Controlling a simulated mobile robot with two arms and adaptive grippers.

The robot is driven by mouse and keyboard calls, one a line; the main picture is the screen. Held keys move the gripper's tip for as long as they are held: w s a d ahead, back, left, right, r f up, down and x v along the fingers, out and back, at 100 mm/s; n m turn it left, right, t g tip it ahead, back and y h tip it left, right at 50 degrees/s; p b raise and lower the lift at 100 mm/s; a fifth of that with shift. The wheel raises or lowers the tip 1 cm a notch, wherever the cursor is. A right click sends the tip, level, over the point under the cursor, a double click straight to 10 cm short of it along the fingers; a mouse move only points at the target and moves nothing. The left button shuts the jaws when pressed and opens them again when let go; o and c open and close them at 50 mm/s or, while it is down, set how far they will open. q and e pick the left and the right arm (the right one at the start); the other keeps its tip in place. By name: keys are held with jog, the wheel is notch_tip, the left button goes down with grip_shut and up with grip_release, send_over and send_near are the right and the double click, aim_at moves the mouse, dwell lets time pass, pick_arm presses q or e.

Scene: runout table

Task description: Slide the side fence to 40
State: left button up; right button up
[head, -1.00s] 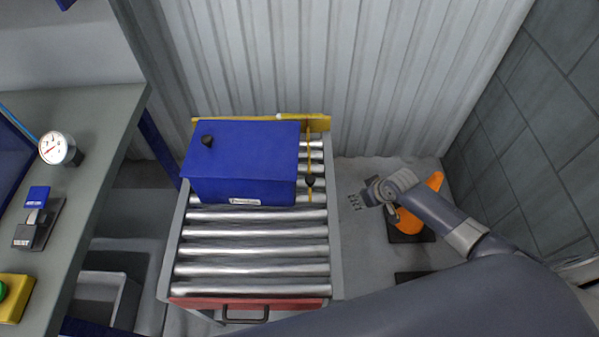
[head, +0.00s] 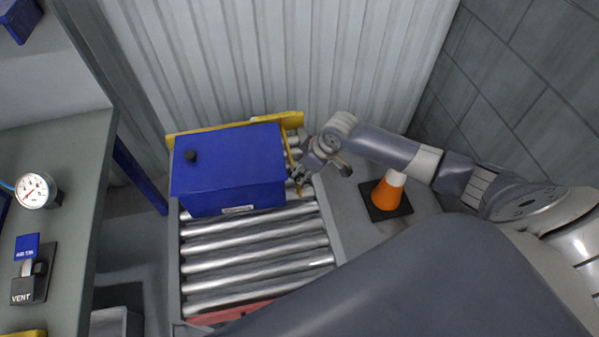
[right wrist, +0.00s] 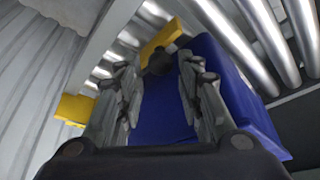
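The side fence (head: 290,160) is a thin yellow strip across the rollers, along the right side of a blue box (head: 230,165). In the right wrist view a yellow piece (right wrist: 160,38), which looks like the fence, shows beyond a black knob (right wrist: 158,62). My right gripper (head: 318,162) is over the conveyor's right edge beside the fence. In the right wrist view its fingers (right wrist: 155,68) are spread, with the knob between or just beyond their tips; contact cannot be told. No scale number is readable. My left gripper is not in view.
The box stands on the roller table (head: 250,250), against a yellow back rail (head: 290,119). An orange cone (head: 386,194) stands right of the rollers. A grey bench with a gauge (head: 37,190) is at left. The front rollers are clear.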

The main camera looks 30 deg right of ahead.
aim_at(299, 175)
jog(key=shift+x, duration=1.6)
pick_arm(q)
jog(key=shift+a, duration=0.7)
pick_arm(e)
jog(key=c, duration=0.8)
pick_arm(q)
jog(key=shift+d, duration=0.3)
pick_arm(e)
grip_shut()
